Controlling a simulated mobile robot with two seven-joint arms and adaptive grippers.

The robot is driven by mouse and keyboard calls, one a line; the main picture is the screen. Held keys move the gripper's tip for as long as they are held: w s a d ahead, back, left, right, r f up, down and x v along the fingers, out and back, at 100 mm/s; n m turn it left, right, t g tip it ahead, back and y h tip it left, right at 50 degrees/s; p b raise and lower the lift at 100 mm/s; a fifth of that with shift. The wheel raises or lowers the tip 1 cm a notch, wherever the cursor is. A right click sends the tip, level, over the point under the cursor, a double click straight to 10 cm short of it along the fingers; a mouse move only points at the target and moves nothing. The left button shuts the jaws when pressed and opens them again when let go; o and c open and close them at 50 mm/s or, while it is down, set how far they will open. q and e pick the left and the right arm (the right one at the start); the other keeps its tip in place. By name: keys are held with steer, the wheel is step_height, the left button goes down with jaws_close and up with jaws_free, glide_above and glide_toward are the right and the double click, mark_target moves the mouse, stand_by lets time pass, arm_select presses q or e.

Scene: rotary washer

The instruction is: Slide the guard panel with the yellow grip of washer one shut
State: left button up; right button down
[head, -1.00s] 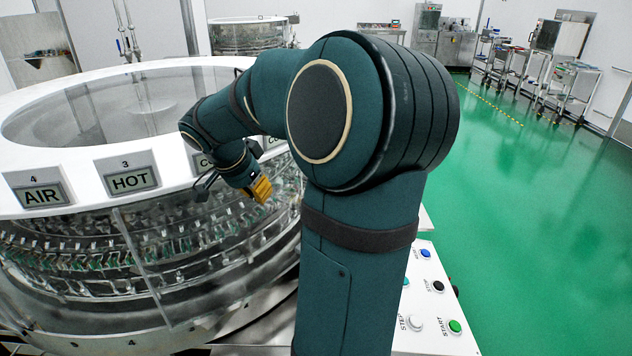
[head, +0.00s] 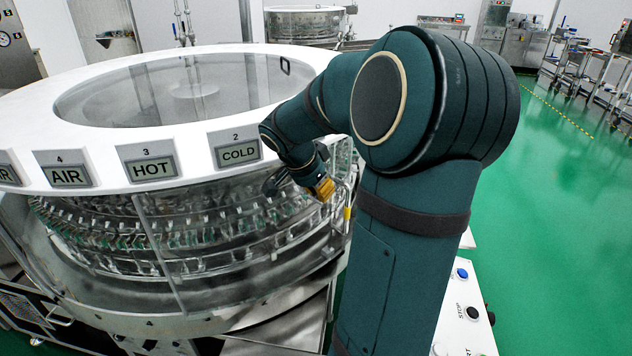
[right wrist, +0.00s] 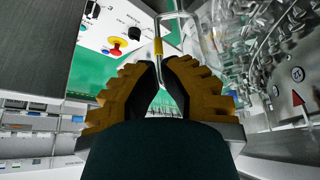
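Washer one (head: 150,240) is a round machine with a white top ring and clear sides, at the left of the head view. A yellow grip (head: 347,213) sits on a thin upright bar at its right side. The same yellow grip (right wrist: 158,47) shows on a bent metal handle in the right wrist view. My right gripper (head: 326,188) has yellow-orange fingers and is close to that bar. In the right wrist view its fingertips (right wrist: 160,64) are close together with the bar between them; whether they touch it is unclear. The guard panel's edges are hard to make out. My left gripper is not seen.
A white control panel (head: 470,325) with coloured buttons stands right of washer one, partly behind my right arm. Another round machine (head: 305,25) is at the back. Open green floor (head: 560,220) lies to the right, with carts (head: 600,75) beyond.

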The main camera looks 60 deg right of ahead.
mark_target(337, 190)
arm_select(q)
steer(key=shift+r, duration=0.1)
arm_select(e)
steer(key=shift+s+d+f, duration=0.35)
steer(key=shift+d+f, duration=0.2)
steer(key=shift+d, duration=0.4)
steer(key=shift+s+d+f, duration=0.35)
steer(key=shift+d+f, duration=0.15)
steer(key=shift+d, duration=0.4)
steer(key=shift+s+d+f, duration=0.35)
steer(key=shift+d+f, duration=0.2)
steer(key=shift+d, duration=0.4)
